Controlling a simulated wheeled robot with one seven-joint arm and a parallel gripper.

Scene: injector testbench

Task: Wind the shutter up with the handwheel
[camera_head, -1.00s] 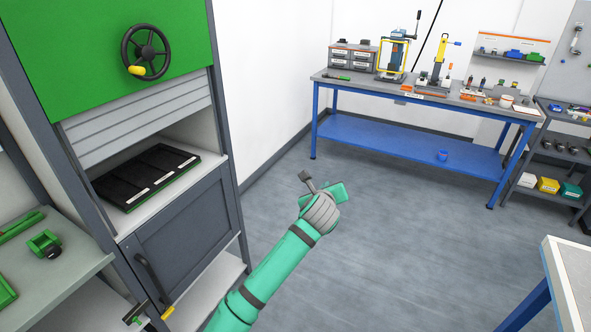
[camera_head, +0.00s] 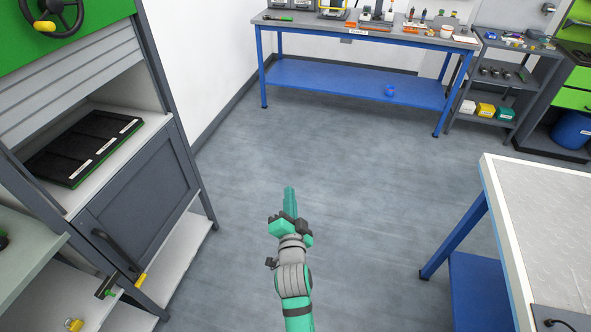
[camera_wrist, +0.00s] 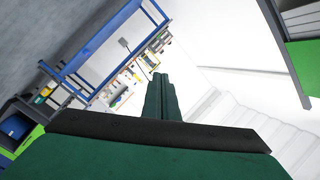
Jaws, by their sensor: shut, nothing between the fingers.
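The black handwheel (camera_head: 52,14) with a yellow knob is on the green panel of the cabinet at the upper left in the head view, its top cut off by the frame. Below the panel, the grey slatted shutter (camera_head: 70,85) is partly raised, leaving an opening. My gripper (camera_head: 290,190) is in the lower middle of the head view, over the floor, well right of the cabinet and far from the handwheel. Its green fingers are shut together and empty, as the wrist view (camera_wrist: 160,76) also shows.
A dark tray (camera_head: 85,150) lies in the cabinet opening, above a grey door (camera_head: 140,205). A blue-framed workbench (camera_head: 355,85) stands at the back. A white-topped table (camera_head: 555,230) is at the right. The floor between is clear.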

